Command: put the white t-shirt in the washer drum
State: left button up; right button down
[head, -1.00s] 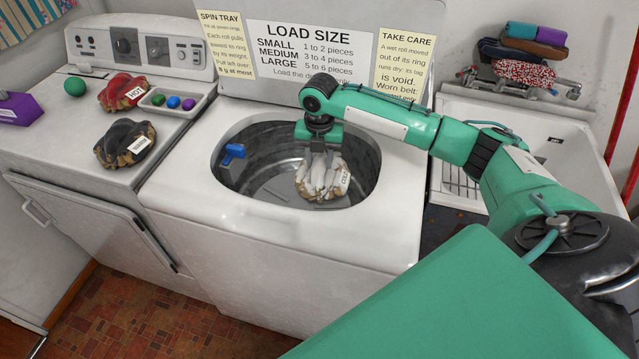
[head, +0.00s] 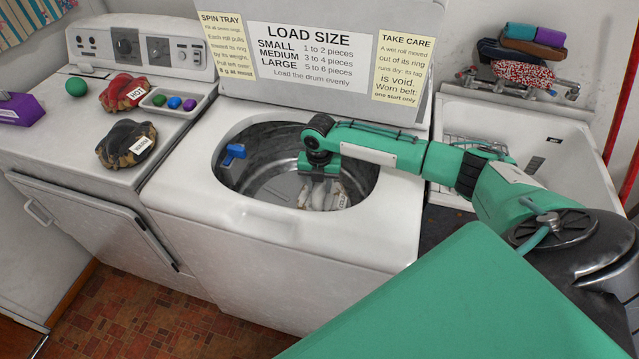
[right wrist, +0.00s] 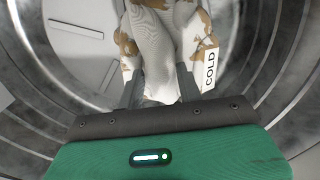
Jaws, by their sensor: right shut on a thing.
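The white t-shirt (head: 336,198) is a bunched white cloth with brown patches and a COLD tag. My right gripper (head: 318,190) is shut on it and holds it inside the washer drum (head: 272,186). In the right wrist view the t-shirt (right wrist: 160,45) is pinched between the two fingers (right wrist: 160,92), with the metal drum wall around it. I cannot tell whether the cloth touches the drum floor. My left gripper is not in view.
A blue part (head: 233,152) sits at the drum's left inner wall. On the machine to the left lie a red HOT bundle (head: 122,92), a dark bundle (head: 125,142) and a tray (head: 180,102) of balls. A sink (head: 540,150) stands at right.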

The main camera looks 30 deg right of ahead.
jog(key=shift+f, duration=0.15)
jog(key=shift+f, duration=0.25)
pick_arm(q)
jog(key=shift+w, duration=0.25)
pick_arm(e)
jog(key=shift+f, duration=0.2)
jog(key=c, duration=0.9)
grip_release()
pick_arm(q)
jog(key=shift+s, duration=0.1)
pick_arm(e)
jog(key=shift+r, duration=0.1)
jog(key=shift+r, duration=0.4)
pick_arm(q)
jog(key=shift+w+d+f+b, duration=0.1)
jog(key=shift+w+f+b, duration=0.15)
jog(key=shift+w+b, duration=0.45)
pick_arm(e)
notch_tip(320, 180, up, 12)
jog(key=shift+r, duration=0.15)
